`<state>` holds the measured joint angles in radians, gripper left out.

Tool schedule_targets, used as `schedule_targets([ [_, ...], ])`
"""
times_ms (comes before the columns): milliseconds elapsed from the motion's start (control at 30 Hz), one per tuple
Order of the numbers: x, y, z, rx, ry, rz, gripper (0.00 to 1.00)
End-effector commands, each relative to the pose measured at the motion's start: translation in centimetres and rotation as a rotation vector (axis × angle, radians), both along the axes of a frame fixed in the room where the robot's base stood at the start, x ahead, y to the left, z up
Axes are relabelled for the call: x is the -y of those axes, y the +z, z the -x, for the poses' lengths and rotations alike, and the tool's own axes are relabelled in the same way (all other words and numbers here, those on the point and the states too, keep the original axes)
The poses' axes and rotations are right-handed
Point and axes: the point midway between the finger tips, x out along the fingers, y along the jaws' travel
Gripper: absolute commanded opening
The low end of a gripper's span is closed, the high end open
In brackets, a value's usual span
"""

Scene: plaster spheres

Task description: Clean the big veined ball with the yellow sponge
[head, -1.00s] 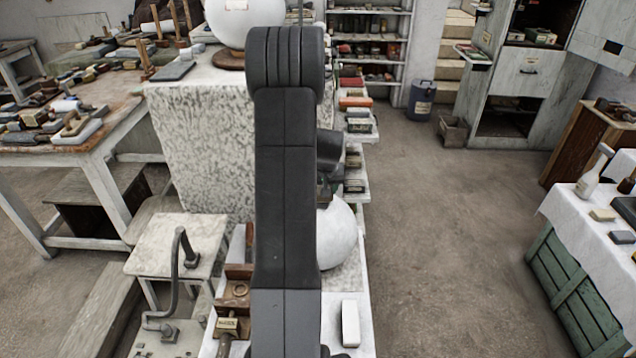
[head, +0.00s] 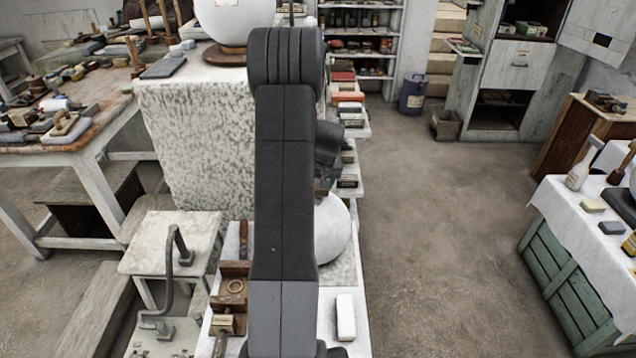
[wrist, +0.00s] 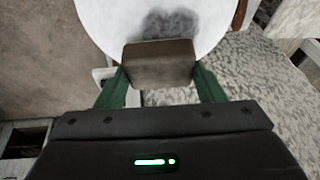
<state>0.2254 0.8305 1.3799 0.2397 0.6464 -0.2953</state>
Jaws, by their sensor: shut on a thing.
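My gripper (wrist: 154,80) has its green fingers shut on a brownish-grey block (wrist: 158,64); I cannot tell whether it is a sponge, and it does not look yellow. In the wrist view the block is in front of a big white ball (wrist: 105,22) with a dark grey smudge. I cannot tell whether they touch. In the head view the white ball (head: 334,232) is partly hidden behind my arm, and the fingertips are hardly visible. A small yellow block (head: 630,243) is at the right edge, on the white-clothed table.
Another big white ball (head: 232,18) stands on a mottled stone block (head: 195,140) behind my arm. A white bar (head: 345,317) lies on the near bench. The right table (head: 580,225) holds a tan block (head: 592,206) and a bottle. The floor (head: 430,230) between is clear.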

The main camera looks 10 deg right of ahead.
Motion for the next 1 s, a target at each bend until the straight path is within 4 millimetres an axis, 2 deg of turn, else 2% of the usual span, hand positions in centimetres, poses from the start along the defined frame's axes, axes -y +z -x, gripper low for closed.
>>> schedule_targets([
  [467, -0.1, -0.8, 0.0, 0.0, 0.0, 0.0, 0.44],
  [1000, -2.2, -0.8, -0.1, -0.001, 0.001, 0.0, 0.44],
])
